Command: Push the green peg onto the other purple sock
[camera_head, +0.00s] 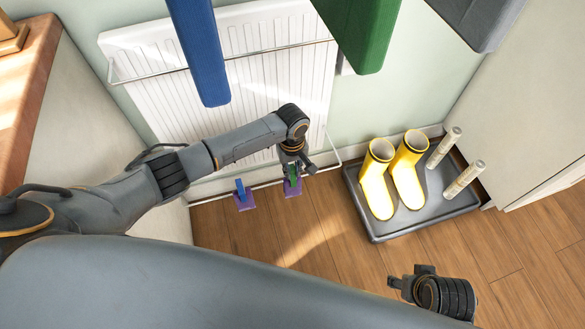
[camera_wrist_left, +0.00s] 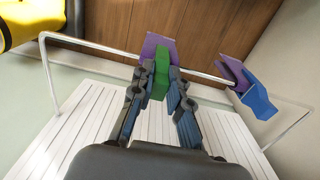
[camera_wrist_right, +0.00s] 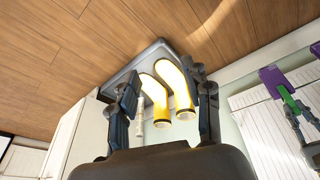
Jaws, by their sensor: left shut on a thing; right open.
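Two purple socks hang over the low rail of the white radiator. The near-left purple sock (camera_head: 244,203) has a blue peg (camera_head: 240,188) on it. The other purple sock (camera_head: 292,190) is at my left gripper (camera_head: 293,168), which is shut on the green peg (camera_head: 293,175). In the left wrist view the green peg (camera_wrist_left: 160,83) is between the fingers, its far end meeting the purple sock (camera_wrist_left: 158,47) at the rail. How deep the sock sits in its jaws is hidden. My right gripper (camera_head: 398,283) is open and empty, low at the right.
The radiator (camera_head: 255,60) and its rails stand against the wall. Yellow boots (camera_head: 408,170) stand on a grey tray (camera_head: 400,226) at the right. Blue (camera_head: 200,50) and green (camera_head: 357,30) hanging things are at the top. Wooden floor is clear in the middle.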

